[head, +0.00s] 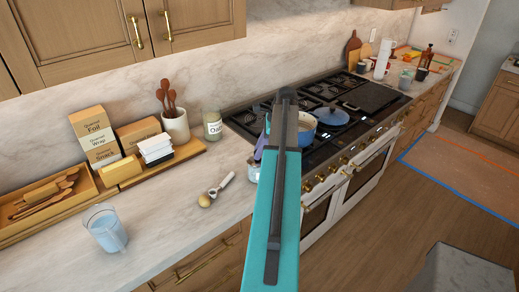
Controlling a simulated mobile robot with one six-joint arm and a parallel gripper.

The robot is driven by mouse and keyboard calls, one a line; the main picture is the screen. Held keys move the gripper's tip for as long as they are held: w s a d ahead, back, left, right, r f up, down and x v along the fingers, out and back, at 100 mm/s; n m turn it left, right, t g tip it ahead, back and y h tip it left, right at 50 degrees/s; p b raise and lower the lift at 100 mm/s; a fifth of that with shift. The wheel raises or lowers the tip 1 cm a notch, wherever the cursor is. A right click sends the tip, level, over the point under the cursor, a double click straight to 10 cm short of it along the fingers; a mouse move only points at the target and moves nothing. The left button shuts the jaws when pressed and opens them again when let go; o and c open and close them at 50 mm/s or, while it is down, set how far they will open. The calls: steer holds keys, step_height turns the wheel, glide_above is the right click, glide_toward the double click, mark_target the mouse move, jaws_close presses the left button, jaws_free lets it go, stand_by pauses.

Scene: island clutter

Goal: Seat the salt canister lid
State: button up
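My teal and dark grey arm rises through the middle of the head view and covers part of the counter's edge and the stove. My gripper cannot be made out; the arm link hides whatever is behind it. A small whitish container (253,173) stands on the counter at the arm's left edge, partly hidden. I cannot tell whether it is the salt canister. A purple item (262,146) shows just above it, also partly hidden. I cannot pick out the salt canister lid.
The stove (368,97) holds a blue pot (304,135) and a blue lid (334,117). An oats jar (212,127), utensil crock (176,126), boxes (91,124), measuring jug (104,230) and scoop (222,184) stand or lie on the counter.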

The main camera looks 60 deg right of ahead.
steer(key=o, duration=0.3)
steer(key=shift+r, duration=0.1)
steer(key=b+v, duration=0.4)
steer(key=v, duration=0.9)
steer(key=shift+r+b, duration=0.35)
steer(key=shift+s, duration=0.25)
stand_by(0.7)
